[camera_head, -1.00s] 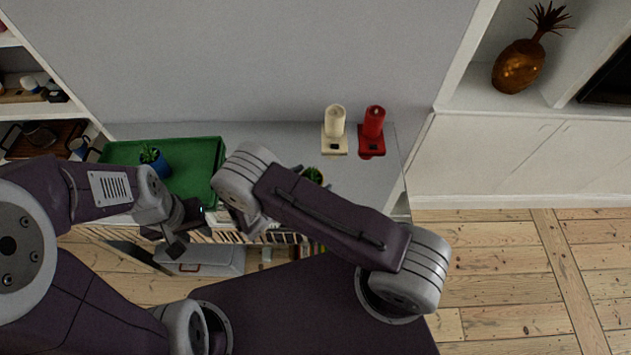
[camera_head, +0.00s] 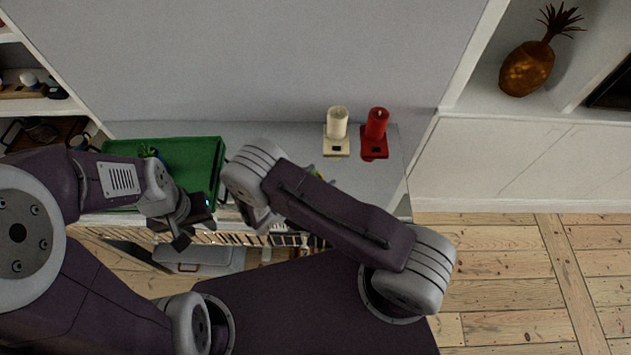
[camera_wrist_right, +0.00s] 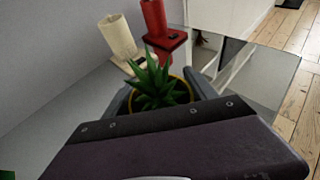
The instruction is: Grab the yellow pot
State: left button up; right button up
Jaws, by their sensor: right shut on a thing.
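The yellow pot (camera_wrist_right: 188,92) holds a spiky green plant (camera_wrist_right: 158,82). In the right wrist view its yellow rim shows between the grey fingers of my right gripper (camera_wrist_right: 157,96), which is shut on it. The lower part of the pot is hidden by the gripper body. In the head view my right forearm covers most of the pot and the gripper, and only a small bit of green shows beyond the arm. My left gripper (camera_head: 190,223) is empty, its fingers apart, in front of the green tray.
A cream candle (camera_head: 337,123) and a red candle (camera_head: 376,125) stand on holders behind the pot, near the wall. A green tray (camera_head: 205,160) with a small plant (camera_head: 147,151) lies at the left of the shelf top. Open floor (camera_head: 490,270) is at right.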

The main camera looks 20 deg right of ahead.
notch_tip(320, 180, up, 4)
jog(key=shift+a+b, duration=0.1)
jog(key=shift+b, duration=0.2)
jog(key=s+d+r, duration=0.6)
jog(key=s+r, duration=0.1)
jog(key=s, duration=0.2)
jog(key=shift+s+d+b, duration=0.35)
jog(key=shift+d+b, duration=0.05)
jog(key=shift+b, duration=0.05)
